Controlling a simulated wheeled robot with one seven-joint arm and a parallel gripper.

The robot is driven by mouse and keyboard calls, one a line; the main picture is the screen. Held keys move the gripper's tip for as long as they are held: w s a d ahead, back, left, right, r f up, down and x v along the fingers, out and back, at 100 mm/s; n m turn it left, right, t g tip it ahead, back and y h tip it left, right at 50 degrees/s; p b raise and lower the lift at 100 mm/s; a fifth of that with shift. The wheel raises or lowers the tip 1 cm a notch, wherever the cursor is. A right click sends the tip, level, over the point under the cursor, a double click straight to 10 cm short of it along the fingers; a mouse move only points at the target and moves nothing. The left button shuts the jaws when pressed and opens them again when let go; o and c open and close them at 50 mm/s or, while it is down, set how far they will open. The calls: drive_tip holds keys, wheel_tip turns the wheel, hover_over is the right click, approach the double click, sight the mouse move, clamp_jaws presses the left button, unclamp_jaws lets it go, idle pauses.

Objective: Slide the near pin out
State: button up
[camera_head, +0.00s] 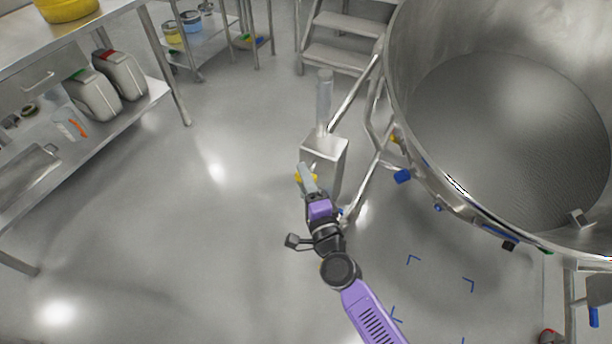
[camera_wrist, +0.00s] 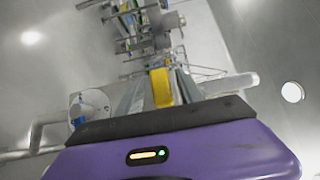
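A yellow handle (camera_head: 314,177), which looks like the near pin's grip, shows at the front of a metal post block (camera_head: 325,148) beside the big steel vessel. My gripper (camera_head: 306,178) is right at this handle, and its fingers partly cover it. In the wrist view the yellow handle (camera_wrist: 161,88) lies between the two grey fingers of my gripper (camera_wrist: 160,82). The fingers stand close on both sides of it, but I cannot tell whether they touch it. The pin's shaft is hidden.
The steel vessel (camera_head: 428,150) and its tubular frame (camera_head: 362,190) stand close on the right, with blue fittings on the rim. Steps (camera_head: 340,55) are behind. A steel bench (camera_head: 150,95) with canisters is at left. The floor between is clear.

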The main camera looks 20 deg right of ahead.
idle(0.3)
drive_tip(key=s, duration=0.7)
drive_tip(key=shift+s+a, duration=0.3)
drive_tip(key=shift+s, duration=0.05)
